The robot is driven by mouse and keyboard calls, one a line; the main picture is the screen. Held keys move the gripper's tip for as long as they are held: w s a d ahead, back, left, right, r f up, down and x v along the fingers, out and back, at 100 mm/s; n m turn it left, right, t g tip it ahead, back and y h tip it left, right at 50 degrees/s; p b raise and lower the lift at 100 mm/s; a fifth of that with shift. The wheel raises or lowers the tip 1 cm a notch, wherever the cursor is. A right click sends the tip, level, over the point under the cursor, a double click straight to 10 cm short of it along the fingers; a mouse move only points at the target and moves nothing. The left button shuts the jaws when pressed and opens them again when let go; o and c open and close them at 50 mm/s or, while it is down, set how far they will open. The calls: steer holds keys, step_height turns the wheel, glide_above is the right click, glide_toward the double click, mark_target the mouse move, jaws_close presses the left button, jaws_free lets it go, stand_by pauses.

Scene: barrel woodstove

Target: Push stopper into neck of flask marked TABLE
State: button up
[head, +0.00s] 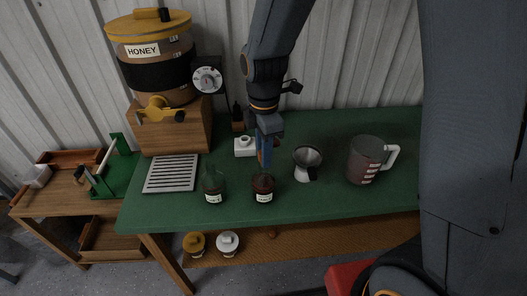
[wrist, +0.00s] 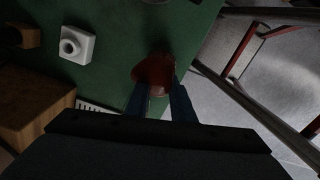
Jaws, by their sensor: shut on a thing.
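My gripper (head: 265,167) points down with its blue fingers right over the neck of a dark reddish-brown flask (head: 263,189). The flask stands upright near the table's front edge and has a white label too small to read. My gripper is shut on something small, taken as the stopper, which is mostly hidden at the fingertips. In the wrist view the fingers (wrist: 160,98) reach to a reddish-brown shape (wrist: 152,70), apparently the flask. I cannot tell whether the stopper touches the neck. A second, dark greenish flask (head: 213,188) with a white label stands to the left.
A white block with a round hole (head: 245,147) sits behind the flasks. The HONEY barrel (head: 155,60) stands at back left.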

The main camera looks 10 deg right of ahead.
steer(key=shift+f, duration=0.2)
steer(key=o, duration=1.1)
steer(key=shift+r, duration=0.1)
steer(key=shift+r+p, duration=2.55)
steer(key=shift+r, duration=0.4)
